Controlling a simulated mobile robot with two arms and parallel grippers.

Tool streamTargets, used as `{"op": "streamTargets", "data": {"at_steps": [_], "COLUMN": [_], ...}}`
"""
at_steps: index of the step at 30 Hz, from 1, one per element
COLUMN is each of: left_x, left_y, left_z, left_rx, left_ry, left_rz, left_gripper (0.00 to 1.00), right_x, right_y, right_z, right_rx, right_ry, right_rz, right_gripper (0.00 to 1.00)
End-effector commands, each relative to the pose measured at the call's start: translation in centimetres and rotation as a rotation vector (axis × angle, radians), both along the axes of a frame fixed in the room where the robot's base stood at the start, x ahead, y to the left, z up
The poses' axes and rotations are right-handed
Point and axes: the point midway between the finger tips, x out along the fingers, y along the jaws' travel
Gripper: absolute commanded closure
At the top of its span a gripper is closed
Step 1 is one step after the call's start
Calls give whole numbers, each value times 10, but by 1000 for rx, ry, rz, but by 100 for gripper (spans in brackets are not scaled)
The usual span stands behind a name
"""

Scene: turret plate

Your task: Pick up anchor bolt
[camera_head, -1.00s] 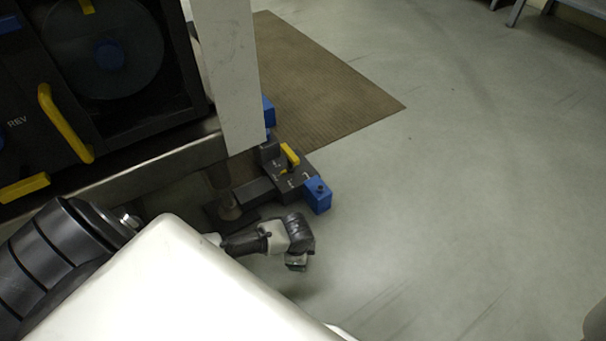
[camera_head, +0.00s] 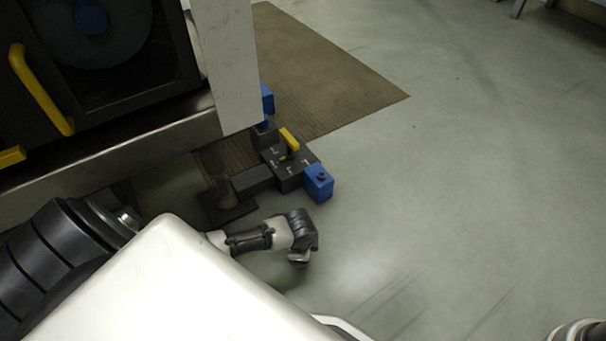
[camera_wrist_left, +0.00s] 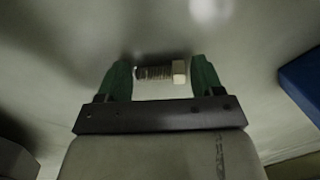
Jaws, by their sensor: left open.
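The anchor bolt (camera_wrist_left: 160,72) shows in the left wrist view, a threaded dark shank with a pale hex head at its right end. It lies crosswise between the two green fingers of my left gripper (camera_wrist_left: 162,78). The fingers are open, one near each end of the bolt; I cannot tell whether either touches it. In the head view my left gripper (camera_head: 299,258) is low over the floor, in front of the blue block, its fingers hardly visible. The bolt cannot be made out there. My right gripper is not in view.
A dark fixture (camera_head: 285,170) with a yellow handle and a blue block (camera_head: 318,183) stands close behind my left wrist. A large machine (camera_head: 110,90) with a pale post (camera_head: 228,70) fills the upper left. A brown mat (camera_head: 320,75) lies behind.

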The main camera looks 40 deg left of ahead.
Motion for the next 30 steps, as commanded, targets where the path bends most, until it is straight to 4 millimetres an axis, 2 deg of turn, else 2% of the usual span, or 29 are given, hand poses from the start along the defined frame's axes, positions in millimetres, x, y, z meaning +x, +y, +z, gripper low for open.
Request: {"op": "streamTargets", "data": {"at_steps": [1,6,8,15,20,27,29,30], "left_x": [0,0,0,0,0,0,1,6], "left_y": [0,0,0,0,0,0,-2,-14], "left_z": [0,0,0,1,10,42,53,57], "left_rx": [0,0,0,0,0,0,-2,-5], "left_ry": [0,0,0,0,0,0,-1,-1], "left_rz": [0,0,0,0,0,1,1,-1], "left_gripper": [38,64,70,71,71,71,71,71], "right_x": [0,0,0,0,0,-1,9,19], "right_y": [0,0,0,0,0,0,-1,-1], "right_z": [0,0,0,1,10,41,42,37], "right_rx": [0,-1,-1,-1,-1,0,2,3], "right_ry": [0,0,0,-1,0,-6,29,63], "right_rz": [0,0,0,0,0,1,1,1], "right_gripper": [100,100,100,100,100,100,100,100]}}
